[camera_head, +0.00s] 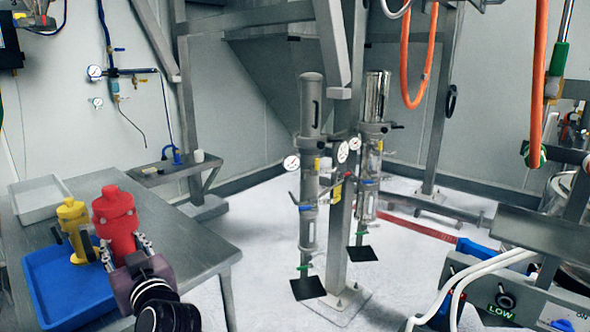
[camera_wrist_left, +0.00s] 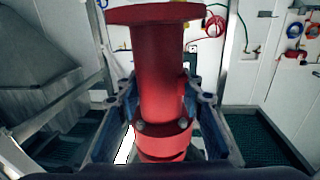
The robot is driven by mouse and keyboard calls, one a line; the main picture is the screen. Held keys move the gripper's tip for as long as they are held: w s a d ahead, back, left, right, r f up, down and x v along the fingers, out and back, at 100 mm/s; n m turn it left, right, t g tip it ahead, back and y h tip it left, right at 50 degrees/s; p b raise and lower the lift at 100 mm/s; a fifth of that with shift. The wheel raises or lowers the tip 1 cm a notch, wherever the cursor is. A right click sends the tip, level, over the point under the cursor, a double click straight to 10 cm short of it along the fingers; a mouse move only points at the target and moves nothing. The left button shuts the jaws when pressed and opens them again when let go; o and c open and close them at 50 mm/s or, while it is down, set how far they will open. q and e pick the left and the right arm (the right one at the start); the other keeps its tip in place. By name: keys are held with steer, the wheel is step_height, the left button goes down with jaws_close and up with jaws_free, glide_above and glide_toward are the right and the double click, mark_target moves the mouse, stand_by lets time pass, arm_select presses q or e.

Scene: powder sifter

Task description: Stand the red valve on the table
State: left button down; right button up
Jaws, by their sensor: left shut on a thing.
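The red valve (camera_head: 117,220) is upright in my left gripper (camera_head: 122,252), at the right side of the blue tray in the head view. In the left wrist view, the red valve (camera_wrist_left: 158,75) stands between the two fingers of my left gripper (camera_wrist_left: 160,98), which are shut on its body. The gripper and arm hide its lower end in the head view, so I cannot tell if it touches anything below. The grey table (camera_head: 195,245) has bare surface to the right of the valve. My right gripper is not in view.
A yellow valve (camera_head: 72,222) stands in the blue tray (camera_head: 62,292), just left of the red valve. A pale tray (camera_head: 40,193) lies at the table's far left. Bare table lies behind and right of the red valve, up to the table's right edge.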

arm_select(q)
steer(key=s+d+f+m+t+h, duration=0.2)
steer(key=s+d+f+m+h, duration=0.2)
steer(key=s+d+f+h, duration=0.2)
steer(key=s+d+f+m+t+h, duration=0.3)
steer(key=s+d+f+h, duration=0.3)
steer(key=s+d, duration=0.4)
steer(key=shift+d+f+m, duration=0.15)
steer(key=shift+d+m, duration=0.1)
steer(key=shift+m, duration=0.45)
